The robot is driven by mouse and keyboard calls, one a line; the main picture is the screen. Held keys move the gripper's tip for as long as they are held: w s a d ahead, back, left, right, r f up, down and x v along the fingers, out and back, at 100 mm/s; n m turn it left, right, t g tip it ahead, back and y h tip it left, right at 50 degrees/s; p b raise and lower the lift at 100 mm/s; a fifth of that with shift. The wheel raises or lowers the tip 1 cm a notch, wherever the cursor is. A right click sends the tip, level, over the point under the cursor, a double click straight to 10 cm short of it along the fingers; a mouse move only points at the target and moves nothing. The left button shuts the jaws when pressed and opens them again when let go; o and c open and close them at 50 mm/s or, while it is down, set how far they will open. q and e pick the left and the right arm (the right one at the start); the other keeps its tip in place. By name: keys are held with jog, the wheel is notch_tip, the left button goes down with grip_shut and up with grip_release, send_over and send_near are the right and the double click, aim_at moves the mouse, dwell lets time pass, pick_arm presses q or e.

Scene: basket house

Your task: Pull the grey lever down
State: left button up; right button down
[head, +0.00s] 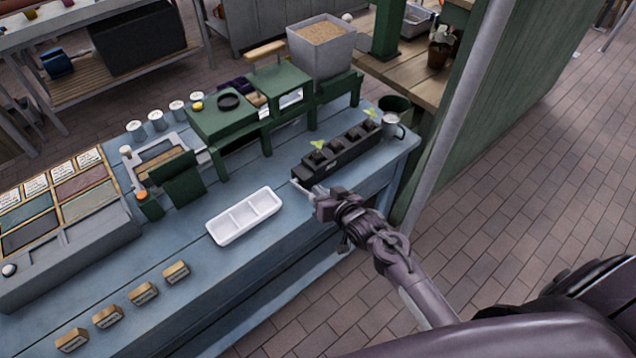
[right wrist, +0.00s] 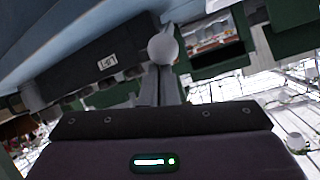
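The grey lever's round knob (right wrist: 163,48) shows in the right wrist view, right at the tips of my right gripper (right wrist: 161,80). The two fingers stand close together with only a thin gap and appear shut on the knob. In the head view my right gripper (head: 308,190) is at the near left end of a long black box (head: 338,152) on the blue bench. There the lever is small and hard to tell from the fingertips. The box carries a small white label, also in the right wrist view (right wrist: 107,63). My left gripper is not in view.
A white divided tray (head: 243,216) lies left of the gripper on the blue bench (head: 290,235). A green stand (head: 262,108) with a grey bin (head: 322,48) is behind. A metal mug (head: 392,126) stands right of the box. Several labelled blocks lie along the front edge.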

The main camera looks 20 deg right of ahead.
jog(key=d+b+v, duration=0.1)
jog(key=v, duration=0.8)
jog(key=shift+d, duration=0.25)
jog(key=shift+r, duration=0.1)
jog(key=s+f+g+h+b, duration=0.1)
jog(key=s+f+g, duration=0.35)
jog(key=f, duration=1.05)
jog(key=s+f+g+b, duration=0.15)
jog(key=s+f, duration=0.55)
jog(key=f, duration=0.7)
jog(key=s+f+n+g+h, duration=0.1)
jog(key=s+f+g, duration=0.2)
jog(key=s+f, duration=0.5)
jog(key=s+d+f+n+g+b, duration=0.1)
jog(key=s+f+n+g, duration=0.1)
jog(key=s+f, duration=0.7)
jog(key=s+g, duration=0.1)
jog(key=s, duration=0.7)
jog(key=shift+d+f+n+h, duration=0.2)
jog(key=shift+n+h, duration=0.1)
jog(key=shift+h, duration=0.1)
